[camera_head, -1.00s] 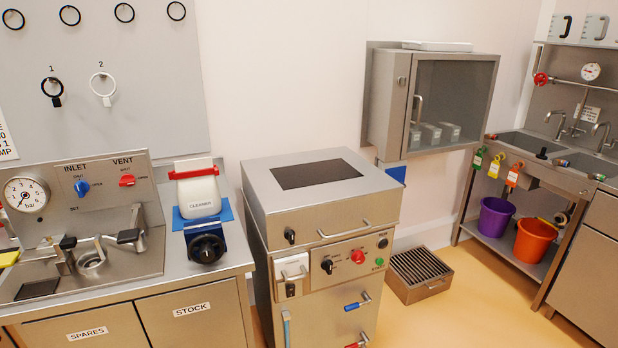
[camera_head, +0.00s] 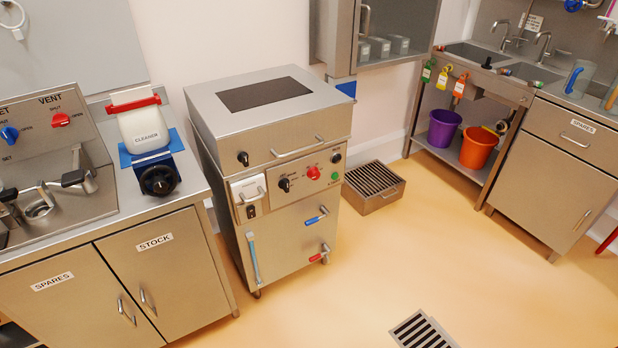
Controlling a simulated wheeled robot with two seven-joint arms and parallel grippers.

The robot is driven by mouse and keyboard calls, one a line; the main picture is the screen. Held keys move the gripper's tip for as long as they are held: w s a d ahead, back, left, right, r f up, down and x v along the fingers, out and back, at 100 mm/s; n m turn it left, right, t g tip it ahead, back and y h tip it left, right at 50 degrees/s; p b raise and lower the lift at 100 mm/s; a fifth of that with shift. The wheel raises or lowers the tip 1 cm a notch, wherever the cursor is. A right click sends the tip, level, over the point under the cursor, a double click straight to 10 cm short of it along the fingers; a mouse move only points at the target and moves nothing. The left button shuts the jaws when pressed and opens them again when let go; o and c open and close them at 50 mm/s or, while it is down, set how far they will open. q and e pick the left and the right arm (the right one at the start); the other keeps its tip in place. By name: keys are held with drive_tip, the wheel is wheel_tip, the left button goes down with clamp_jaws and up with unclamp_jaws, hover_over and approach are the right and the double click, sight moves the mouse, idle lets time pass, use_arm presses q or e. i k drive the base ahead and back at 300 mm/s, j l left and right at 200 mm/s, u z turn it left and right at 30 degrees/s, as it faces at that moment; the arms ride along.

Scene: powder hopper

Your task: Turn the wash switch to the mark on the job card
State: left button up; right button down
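A steel cabinet machine (camera_head: 287,228) with a dark top window stands in the middle of the view. Its front panel has a black rotary knob (camera_head: 284,184) with small lettering beside it, too small to read. A red button (camera_head: 313,173) and a small green button (camera_head: 333,171) sit to the knob's right. Another black knob (camera_head: 242,158) is on the upper body at the left. I cannot tell from the lettering which knob is the wash switch, or which mark it points to. No job card is readable in view. Neither of my grippers is in view.
A floor grate box (camera_head: 373,185) lies right of the machine. Purple (camera_head: 444,128) and orange (camera_head: 478,148) buckets stand under the sink. The floor in front is clear, with a drain (camera_head: 423,330).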

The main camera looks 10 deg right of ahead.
sight(283, 183)
drive_tip(key=u, duration=1.45)
drive_tip(key=k+l, duration=0.15)
drive_tip(key=l, duration=0.35)
drive_tip(key=k+l+z, duration=0.1)
drive_tip(key=l, duration=0.45)
drive_tip(key=k+l, duration=0.15)
drive_tip(key=l, duration=0.35)
drive_tip(key=k+l, duration=0.1)
drive_tip(key=l, duration=0.45)
drive_tip(key=k+l+z, duration=0.1)
drive_tip(key=l, duration=0.4)
drive_tip(key=k+l, duration=0.15)
drive_tip(key=l, duration=0.4)
